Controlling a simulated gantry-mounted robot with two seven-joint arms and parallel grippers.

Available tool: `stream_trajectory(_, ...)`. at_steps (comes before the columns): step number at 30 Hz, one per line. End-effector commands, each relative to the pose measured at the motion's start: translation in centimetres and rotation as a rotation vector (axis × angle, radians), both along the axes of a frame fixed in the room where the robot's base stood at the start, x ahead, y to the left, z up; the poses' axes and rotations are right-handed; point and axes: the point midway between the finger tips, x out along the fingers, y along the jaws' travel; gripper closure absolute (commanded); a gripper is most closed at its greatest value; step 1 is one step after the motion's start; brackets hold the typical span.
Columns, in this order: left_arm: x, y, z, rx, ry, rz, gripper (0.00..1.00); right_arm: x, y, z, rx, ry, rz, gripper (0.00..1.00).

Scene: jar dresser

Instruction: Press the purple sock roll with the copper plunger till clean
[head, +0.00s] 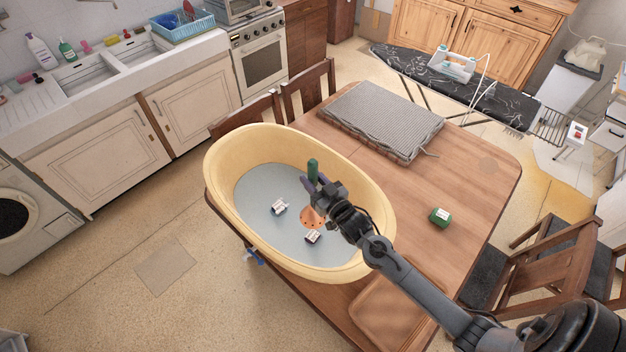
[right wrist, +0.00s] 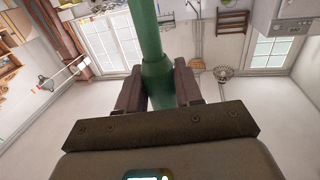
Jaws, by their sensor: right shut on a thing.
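The copper plunger has a perforated copper cone (head: 312,217) and a green handle (head: 313,172). My right gripper (head: 318,188) is shut on the green handle and holds the plunger upright inside the yellow tub (head: 222,160). In the right wrist view the handle (right wrist: 154,70) stands between the two fingers (right wrist: 157,90). One small roll with a white label (head: 279,206) lies in the tub left of the cone. Another labelled roll (head: 313,237) lies just below the cone in the picture. Both are too small to tell which is purple. My left gripper is out of view.
The tub holds grey-blue water (head: 255,185) and stands on a wooden table (head: 455,185). A green labelled roll (head: 439,217) lies on the table to the right. A grey ribbed mat (head: 385,118) lies behind, and a wooden board (head: 395,305) lies in front. Chairs stand around the table.

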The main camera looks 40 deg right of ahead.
Motion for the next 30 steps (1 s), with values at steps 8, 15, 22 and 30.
stream_trajectory(8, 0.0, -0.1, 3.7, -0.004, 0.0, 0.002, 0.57, 0.0, 0.0, 4.0, 0.0, -0.003, 0.0, 0.95)
stream_trajectory(15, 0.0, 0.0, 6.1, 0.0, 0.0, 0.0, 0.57, 0.0, 0.0, 6.6, 0.0, -0.002, 0.0, 0.95)
stream_trajectory(22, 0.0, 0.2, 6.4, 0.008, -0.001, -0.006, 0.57, 0.0, 0.0, 7.0, 0.0, -0.002, 0.0, 0.95)
stream_trajectory(30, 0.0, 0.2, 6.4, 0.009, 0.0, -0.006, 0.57, 0.0, 0.1, 6.9, 0.0, -0.002, 0.001, 0.95)
